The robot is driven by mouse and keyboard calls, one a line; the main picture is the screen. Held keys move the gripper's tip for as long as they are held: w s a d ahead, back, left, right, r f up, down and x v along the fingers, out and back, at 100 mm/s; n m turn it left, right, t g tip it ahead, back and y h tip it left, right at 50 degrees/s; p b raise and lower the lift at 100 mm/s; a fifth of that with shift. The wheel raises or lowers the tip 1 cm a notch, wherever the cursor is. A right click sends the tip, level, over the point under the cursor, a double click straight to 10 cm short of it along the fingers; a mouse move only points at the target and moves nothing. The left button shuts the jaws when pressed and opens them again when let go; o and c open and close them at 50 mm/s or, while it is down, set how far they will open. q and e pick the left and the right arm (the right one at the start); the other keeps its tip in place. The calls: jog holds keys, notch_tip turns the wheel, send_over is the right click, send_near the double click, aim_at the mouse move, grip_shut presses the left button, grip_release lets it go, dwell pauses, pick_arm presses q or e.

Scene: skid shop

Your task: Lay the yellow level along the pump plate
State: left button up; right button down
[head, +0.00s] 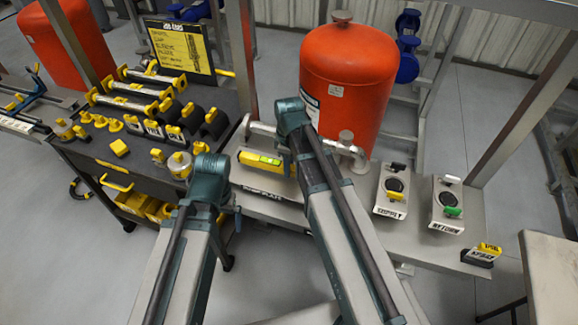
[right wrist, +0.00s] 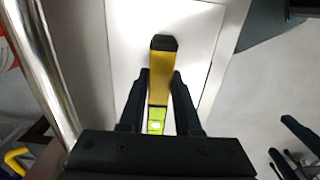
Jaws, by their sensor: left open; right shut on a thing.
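The yellow level (head: 259,160), with a green vial window, is over the pale pump plate (head: 284,190) in front of the red tank. My right gripper (right wrist: 160,74) is shut on the level (right wrist: 159,88), one finger on each side. The level points lengthwise away from the palm in the right wrist view, over a bare white surface (right wrist: 190,40). I cannot tell whether it touches the plate.
A red tank (head: 345,85) and metal pipe (head: 262,130) stand close behind the plate. Two switch boxes (head: 391,190) (head: 446,205) are to the right. A dark tool cart (head: 135,150) with yellow-black parts is at left. A steel post (head: 525,110) rises at right.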

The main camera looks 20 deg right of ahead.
jog(key=shift+f, duration=0.2)
dwell(0.4)
jog(key=shift+f+b, duration=0.45)
jog(key=shift+b, duration=0.2)
jog(key=shift+f+b, duration=0.35)
dwell(0.3)
jog(key=c, duration=0.5)
grip_release()
jog(key=shift+c, duration=0.7)
jog(key=shift+r, duration=0.15)
